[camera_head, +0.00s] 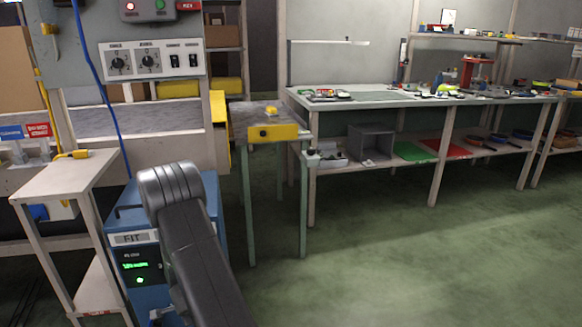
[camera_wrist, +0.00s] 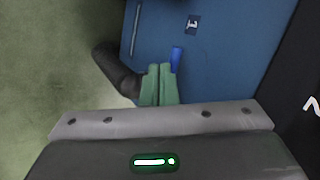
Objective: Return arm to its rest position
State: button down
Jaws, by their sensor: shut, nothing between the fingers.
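My arm (camera_head: 195,240) rises from the bottom of the head view, and its grey rounded joint stands in front of the blue cabinet (camera_head: 205,205). My gripper is not seen in the head view. In the wrist view my gripper (camera_wrist: 160,68) shows as two green fingers close together, shut and empty. Beyond the fingertips is a blue surface (camera_wrist: 225,45) with a small dark label and a thin handle-like bar. A short bright blue piece (camera_wrist: 177,58) shows beside the fingertips; I cannot tell what it is. A dark rounded shape lies left of the fingers.
A small pale table (camera_head: 65,178) stands at the left. A control panel (camera_head: 150,60) with knobs and switches is above the cabinet. A green-legged stand (camera_head: 265,133) with a yellow front is beyond. A long workbench (camera_head: 420,101) runs along the back right. The green floor (camera_head: 400,260) at right is clear.

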jog(key=n+p, duration=0.1)
jog(key=d+n+g+y, duration=0.1)
jog(key=n, duration=0.1)
jog(key=s+d+n+g+p, duration=0.1)
jog(key=shift+d+n+y+p, duration=0.1)
jog(key=shift+n+y+p, duration=0.2)
jog(key=shift+n+y, duration=0.1)
jog(key=shift+d+r, duration=0.1)
